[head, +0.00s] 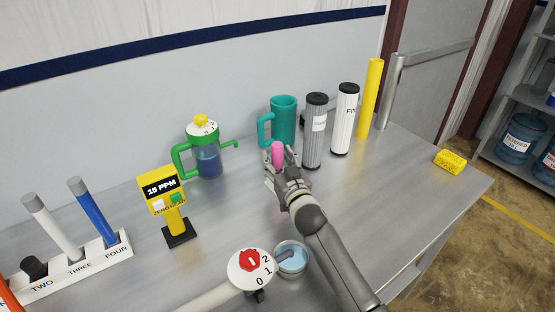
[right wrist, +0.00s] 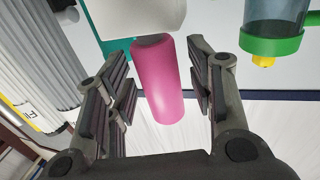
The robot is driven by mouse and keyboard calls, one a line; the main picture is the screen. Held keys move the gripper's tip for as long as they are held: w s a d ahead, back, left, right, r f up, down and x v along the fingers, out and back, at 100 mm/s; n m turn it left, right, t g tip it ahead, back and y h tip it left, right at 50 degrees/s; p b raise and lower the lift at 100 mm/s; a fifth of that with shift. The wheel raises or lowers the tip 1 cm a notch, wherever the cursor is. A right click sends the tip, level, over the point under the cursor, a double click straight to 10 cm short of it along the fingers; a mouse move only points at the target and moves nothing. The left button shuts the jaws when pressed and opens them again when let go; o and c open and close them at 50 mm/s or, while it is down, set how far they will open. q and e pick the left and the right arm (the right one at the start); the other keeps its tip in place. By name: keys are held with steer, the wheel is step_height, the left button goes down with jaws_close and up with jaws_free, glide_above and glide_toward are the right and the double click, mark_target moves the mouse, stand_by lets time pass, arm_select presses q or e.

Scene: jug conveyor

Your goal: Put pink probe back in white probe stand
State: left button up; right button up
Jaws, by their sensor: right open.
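The pink probe (head: 278,152) stands up near the teal mug, with its lower part hidden by my right gripper (head: 280,170). In the right wrist view the pink probe (right wrist: 160,85) lies between the two open fingers of my right gripper (right wrist: 163,85), with a gap on each side. A white rounded piece (right wrist: 130,15) shows at the top of that view, by the probe's end. I cannot tell whether it is the white probe stand. No stand is clear in the head view. My left gripper is out of view.
A teal mug (head: 284,118), a grey cartridge (head: 314,135), a white cartridge (head: 345,120) and a yellow tube (head: 370,100) stand behind and to the right. A green-handled jug (head: 208,162), a yellow meter (head: 168,205) and a labelled rack (head: 80,265) are left.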

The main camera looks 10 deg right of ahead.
steer(key=s, duration=0.7)
steer(key=shift+d+b, duration=0.4)
steer(key=shift+d, duration=0.05)
steer(key=shift+f, duration=0.15)
